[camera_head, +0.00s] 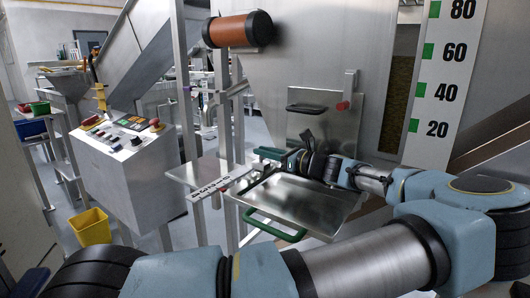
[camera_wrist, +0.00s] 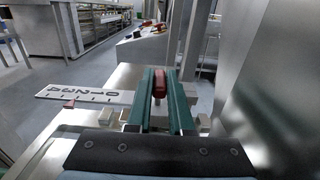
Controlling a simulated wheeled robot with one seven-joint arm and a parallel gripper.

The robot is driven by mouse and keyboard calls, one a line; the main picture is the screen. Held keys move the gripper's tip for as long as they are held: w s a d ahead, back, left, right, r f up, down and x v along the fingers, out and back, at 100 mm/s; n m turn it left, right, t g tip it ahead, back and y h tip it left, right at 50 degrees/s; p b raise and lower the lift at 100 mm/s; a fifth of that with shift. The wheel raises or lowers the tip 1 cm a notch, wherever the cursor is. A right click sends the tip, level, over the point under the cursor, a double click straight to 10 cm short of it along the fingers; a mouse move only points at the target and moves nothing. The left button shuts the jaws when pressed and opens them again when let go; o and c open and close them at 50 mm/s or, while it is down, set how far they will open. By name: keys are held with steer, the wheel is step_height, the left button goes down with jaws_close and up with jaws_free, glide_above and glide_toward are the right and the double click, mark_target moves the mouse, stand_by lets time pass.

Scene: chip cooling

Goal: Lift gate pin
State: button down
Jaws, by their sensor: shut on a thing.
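The gate pin (camera_wrist: 159,84) shows a red head in the wrist view, standing between the green fingers of my gripper (camera_wrist: 160,100). The fingers are shut on it. Its lower end is hidden, so I cannot tell how far it sits in the fitting below. In the head view my gripper (camera_head: 266,154) points left, just above the back of the metal ledge; the pin cannot be made out there. A numbered scale plate (camera_head: 209,188) with a small red pointer lies left of my gripper, and also shows in the wrist view (camera_wrist: 84,94).
A steel post (camera_head: 185,90) stands to the left. A chute panel with a latch lever (camera_head: 346,92) rises behind. A control console (camera_head: 125,150) stands farther left.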

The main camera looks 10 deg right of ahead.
steer(key=shift+r+p, duration=0.6)
steer(key=shift+r, duration=0.25)
steer(key=shift+f, duration=0.1)
steer(key=c, duration=0.8)
jaws_free()
steer(key=shift+d, duration=0.1)
steer(key=b+v, duration=0.2)
steer(key=v, duration=0.8)
steer(key=shift+s+d, duration=0.25)
steer(key=shift+s, duration=0.05)
